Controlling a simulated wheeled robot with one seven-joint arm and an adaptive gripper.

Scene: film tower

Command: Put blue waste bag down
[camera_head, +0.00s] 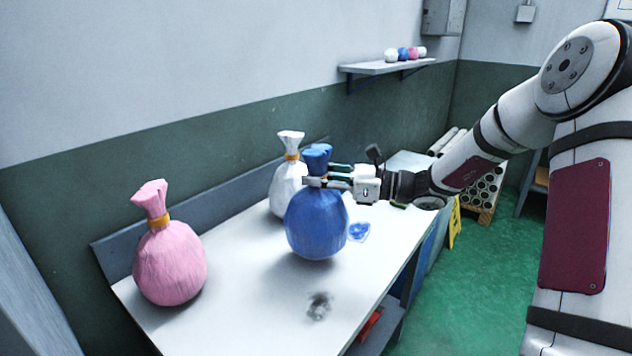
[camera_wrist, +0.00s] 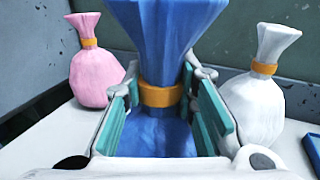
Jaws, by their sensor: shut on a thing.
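The blue waste bag (camera_head: 317,222) is upright over the white table, its neck tied with an orange band (camera_wrist: 161,95). My gripper (camera_head: 328,176) reaches in from the right and is shut on the bag's neck. In the wrist view the blue bag (camera_wrist: 160,40) rises between the two teal-padded fingers (camera_wrist: 165,112). I cannot tell whether its bottom touches the table or hangs just above it.
A pink bag (camera_head: 170,262) stands at the table's left end; a white bag (camera_head: 283,186) stands close behind the blue one. A wall shelf (camera_head: 385,68) holds several balls.

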